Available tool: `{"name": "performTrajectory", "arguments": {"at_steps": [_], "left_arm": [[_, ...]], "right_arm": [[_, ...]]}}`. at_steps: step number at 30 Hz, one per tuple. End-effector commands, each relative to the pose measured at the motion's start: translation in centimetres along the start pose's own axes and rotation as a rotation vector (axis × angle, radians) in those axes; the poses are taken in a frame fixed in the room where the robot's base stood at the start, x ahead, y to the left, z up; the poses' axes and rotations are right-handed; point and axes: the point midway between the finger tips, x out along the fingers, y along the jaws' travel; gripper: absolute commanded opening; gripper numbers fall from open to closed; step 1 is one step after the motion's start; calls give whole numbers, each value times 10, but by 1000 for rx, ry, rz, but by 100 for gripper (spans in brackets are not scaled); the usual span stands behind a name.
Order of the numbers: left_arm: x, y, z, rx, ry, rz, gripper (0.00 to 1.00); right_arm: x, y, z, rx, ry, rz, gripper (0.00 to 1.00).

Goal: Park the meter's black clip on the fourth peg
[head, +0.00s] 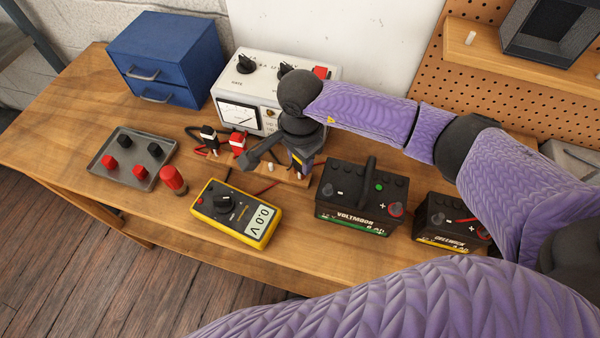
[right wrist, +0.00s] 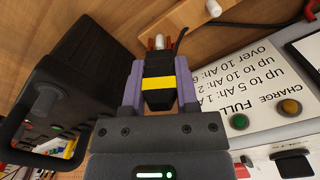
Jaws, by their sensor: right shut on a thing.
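The yellow multimeter (head: 235,212) lies on the bench and reads 0.0 V. My right gripper (head: 300,163) is shut on a black clip with a yellow band, seen best in the right wrist view (right wrist: 158,85). It holds the clip at the right end of the low wooden peg rack (head: 283,178). In the right wrist view the rack (right wrist: 188,24) lies beyond the clip, with a bare white peg (right wrist: 213,8). A small white-and-orange piece (right wrist: 158,42) shows just past the clip; I cannot tell whether clip and peg touch. My left gripper is not in view.
A black clip (head: 208,136) and a red clip (head: 238,142) stand at the rack's left. The white charger (head: 262,88) is behind it. The large battery (head: 352,205) stands close on the right. A red cylinder (head: 173,180) and a tray (head: 118,172) are left.

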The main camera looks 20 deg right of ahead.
Motion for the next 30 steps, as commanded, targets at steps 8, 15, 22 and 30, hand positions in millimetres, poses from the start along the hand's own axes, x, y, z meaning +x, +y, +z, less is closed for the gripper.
{"name": "performTrajectory", "arguments": {"at_steps": [8, 15, 22, 30], "left_arm": [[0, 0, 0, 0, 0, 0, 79], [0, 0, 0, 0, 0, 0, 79], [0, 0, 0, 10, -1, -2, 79], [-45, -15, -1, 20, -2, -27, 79]], "right_arm": [[0, 0, 0, 0, 0, 0, 50], [0, 0, 0, 0, 0, 0, 79], [0, 0, 0, 0, 0, 0, 79], [-60, 0, -1, -1, 3, -3, 79]]}}
